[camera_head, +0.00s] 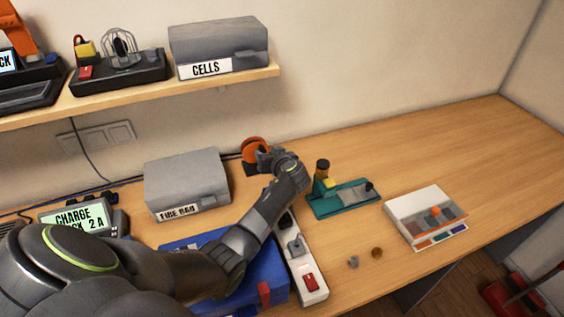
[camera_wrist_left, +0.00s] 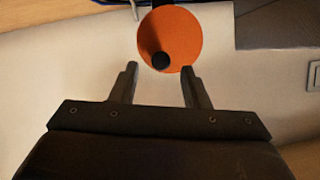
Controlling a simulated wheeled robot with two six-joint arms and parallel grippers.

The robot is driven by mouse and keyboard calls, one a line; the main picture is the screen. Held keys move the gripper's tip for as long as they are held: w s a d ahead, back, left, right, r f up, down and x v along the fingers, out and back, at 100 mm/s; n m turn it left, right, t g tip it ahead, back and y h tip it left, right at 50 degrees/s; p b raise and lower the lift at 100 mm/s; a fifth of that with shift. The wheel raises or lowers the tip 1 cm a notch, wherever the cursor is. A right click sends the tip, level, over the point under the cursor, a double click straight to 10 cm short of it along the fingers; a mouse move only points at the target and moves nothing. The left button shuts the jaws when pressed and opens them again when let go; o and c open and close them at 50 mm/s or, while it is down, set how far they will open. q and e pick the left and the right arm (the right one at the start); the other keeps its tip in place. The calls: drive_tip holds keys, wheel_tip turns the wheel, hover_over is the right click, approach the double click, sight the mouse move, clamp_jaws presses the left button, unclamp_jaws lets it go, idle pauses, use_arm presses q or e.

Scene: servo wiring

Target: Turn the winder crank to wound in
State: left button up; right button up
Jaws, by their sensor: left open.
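The winder shows as an orange disc (camera_head: 254,150) at the back of the desk, near the wall, partly hidden behind my left arm. In the left wrist view its round orange face (camera_wrist_left: 172,38) carries a black crank knob (camera_wrist_left: 161,61) low on the disc. My left gripper (camera_wrist_left: 158,82) is open, and its two fingers point at the disc with the knob between their lines. The knob appears just beyond the fingertips; I cannot tell whether anything touches. In the head view the left gripper (camera_head: 268,160) is close in front of the winder. My right gripper is not in view.
A grey box labelled FIRE BAG (camera_head: 185,182) stands left of the winder. A white power strip (camera_head: 306,272) and blue case (camera_head: 215,262) lie below my arm. A teal stand (camera_head: 335,203) and white tray (camera_head: 415,212) are to the right. The back right desk is clear.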

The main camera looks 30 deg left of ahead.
use_arm(q)
drive_tip(key=p+v, duration=0.4)
drive_tip(key=v, duration=1)
drive_tip(key=shift+s+d+r, duration=0.2)
drive_tip(key=shift+s+d, duration=0.05)
drive_tip(key=shift+d, duration=0.05)
